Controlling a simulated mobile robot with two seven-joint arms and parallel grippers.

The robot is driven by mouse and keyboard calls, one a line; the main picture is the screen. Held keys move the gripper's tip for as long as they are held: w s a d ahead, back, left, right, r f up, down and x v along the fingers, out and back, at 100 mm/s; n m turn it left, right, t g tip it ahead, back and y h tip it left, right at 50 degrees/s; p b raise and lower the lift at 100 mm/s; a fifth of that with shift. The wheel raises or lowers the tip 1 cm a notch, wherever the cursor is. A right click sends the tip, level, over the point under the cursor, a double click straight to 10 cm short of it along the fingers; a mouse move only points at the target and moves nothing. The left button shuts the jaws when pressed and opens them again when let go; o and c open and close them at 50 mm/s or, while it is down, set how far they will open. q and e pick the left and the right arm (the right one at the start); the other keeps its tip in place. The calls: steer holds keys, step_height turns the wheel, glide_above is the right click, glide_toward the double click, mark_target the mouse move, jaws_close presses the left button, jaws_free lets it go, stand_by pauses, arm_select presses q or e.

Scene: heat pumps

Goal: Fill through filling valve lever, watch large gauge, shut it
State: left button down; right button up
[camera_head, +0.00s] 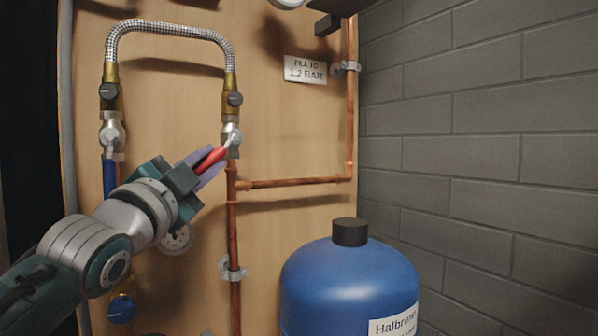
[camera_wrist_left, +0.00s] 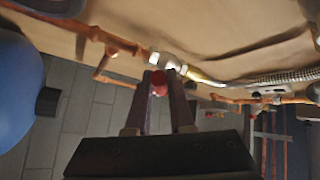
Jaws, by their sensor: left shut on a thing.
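The red filling valve lever (camera_head: 211,158) sticks out down and to the left from the valve (camera_head: 232,139) under the right end of the braided hose. My left gripper (camera_head: 208,166) is shut on the lever, with its fingers on either side of it. In the left wrist view the lever's red end (camera_wrist_left: 159,83) shows between the two fingers (camera_wrist_left: 163,92). A round white gauge (camera_head: 288,2) is cut off by the top edge, and its needle cannot be read. A sign (camera_head: 305,70) reads "FILL TO 1.2 BAR". My right gripper is out of view.
The braided hose (camera_head: 170,27) arches between two brass fittings with black knobs. Copper pipes (camera_head: 290,182) run over the wooden board. A smaller gauge (camera_head: 176,240) is partly behind my arm. A blue tank (camera_head: 345,275) stands lower right, by a grey block wall (camera_head: 480,140).

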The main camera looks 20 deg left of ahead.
arm_select(q)
steer(key=shift+f, duration=0.1)
steer(key=c, duration=0.8)
jaws_free()
steer(key=p+v, duration=0.1)
steer(key=v, duration=0.9)
